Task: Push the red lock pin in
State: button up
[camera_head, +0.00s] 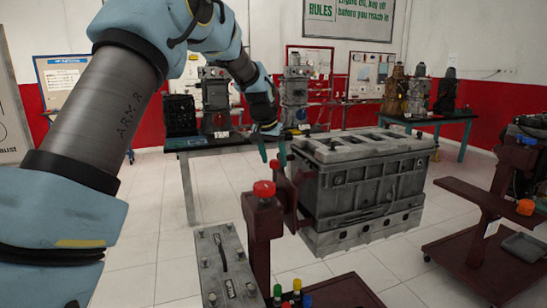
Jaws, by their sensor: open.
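A red round knob (264,188) sits on top of the dark red post (263,225) of the engine stand. A smaller red piece (275,165) shows just behind it, by the mount of the grey engine block (360,180). I cannot tell for certain which of the two is the lock pin, or how far in it sits. My gripper (272,151) points down with its two greenish fingers apart and nothing seen between them. In the picture it is just above the smaller red piece and the knob. The depth gap is unclear.
A dark red cart (480,230) is at right. Tables with engines line the back wall. Tiled floor (155,225) is clear at left.

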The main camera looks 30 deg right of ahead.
jog(key=shift+c, duration=0.4)
grip_shut()
dwell(0.9)
